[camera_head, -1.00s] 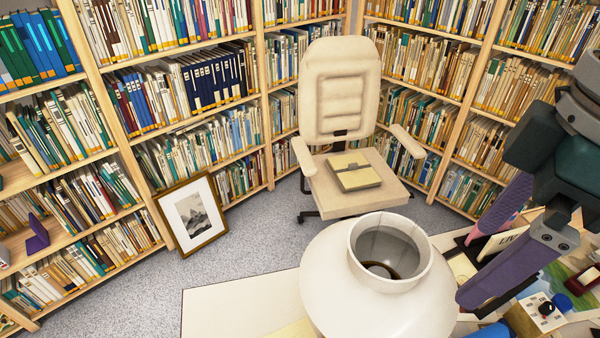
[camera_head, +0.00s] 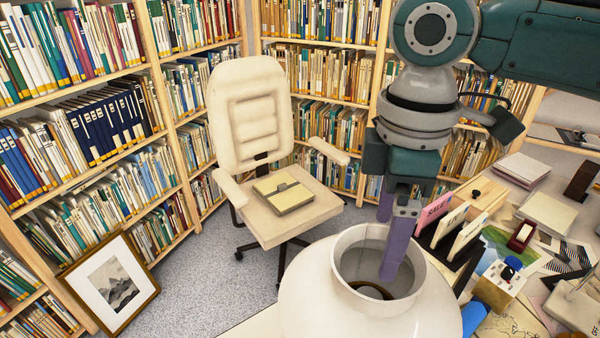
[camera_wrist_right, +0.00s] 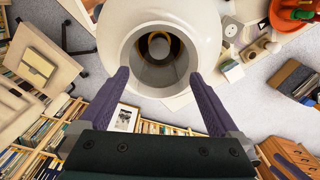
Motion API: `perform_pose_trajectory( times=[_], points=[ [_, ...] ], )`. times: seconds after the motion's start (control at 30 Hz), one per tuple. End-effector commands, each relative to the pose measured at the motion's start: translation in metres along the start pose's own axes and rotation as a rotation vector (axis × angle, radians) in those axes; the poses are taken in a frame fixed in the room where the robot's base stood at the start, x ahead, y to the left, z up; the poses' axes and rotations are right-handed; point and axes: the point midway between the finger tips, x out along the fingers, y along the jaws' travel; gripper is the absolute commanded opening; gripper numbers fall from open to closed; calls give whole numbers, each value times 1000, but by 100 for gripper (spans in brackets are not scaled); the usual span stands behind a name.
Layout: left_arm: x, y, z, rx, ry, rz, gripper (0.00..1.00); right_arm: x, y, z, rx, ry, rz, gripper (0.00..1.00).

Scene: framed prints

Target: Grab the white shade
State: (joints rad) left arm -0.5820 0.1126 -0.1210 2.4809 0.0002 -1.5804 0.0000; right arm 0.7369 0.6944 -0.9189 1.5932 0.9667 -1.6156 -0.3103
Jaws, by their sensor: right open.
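The white shade (camera_head: 370,312) is a rounded, wide-bellied body with a short open neck at the bottom of the head view. Inside the neck a dark ring shows. In the right wrist view the shade (camera_wrist_right: 205,25) fills the top middle, its round opening facing the camera. My right gripper (camera_head: 387,246) is open above the neck, its purple fingers pointing down. One finger overlaps the opening in the picture; the other shows behind the far rim. In the wrist view the open fingers (camera_wrist_right: 159,73) flank the neck's near edge. Contact cannot be told. My left gripper is not in view.
A cream office chair (camera_head: 252,120) with a yellow folder box (camera_head: 284,194) on its seat stands behind the shade. A framed print (camera_head: 110,283) leans on the bookshelves at left. A cluttered desk with a card holder (camera_head: 455,242) lies right. Grey floor is clear left of the shade.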

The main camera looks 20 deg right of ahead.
Motion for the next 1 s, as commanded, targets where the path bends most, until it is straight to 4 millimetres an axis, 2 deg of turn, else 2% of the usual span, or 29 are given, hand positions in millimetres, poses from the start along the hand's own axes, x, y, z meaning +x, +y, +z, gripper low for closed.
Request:
perform_pose_trajectory(
  times=[0.13, 0.37, 1.0],
  points=[
    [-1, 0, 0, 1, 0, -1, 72, 15, 0, 1, 0, -1, 1, 98],
    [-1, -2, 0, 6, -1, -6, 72, 17, 1, 0, -1, 0, 3, 98],
    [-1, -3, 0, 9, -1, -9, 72, 16, 1, 0, 0, 0, 2, 26]
  ],
)
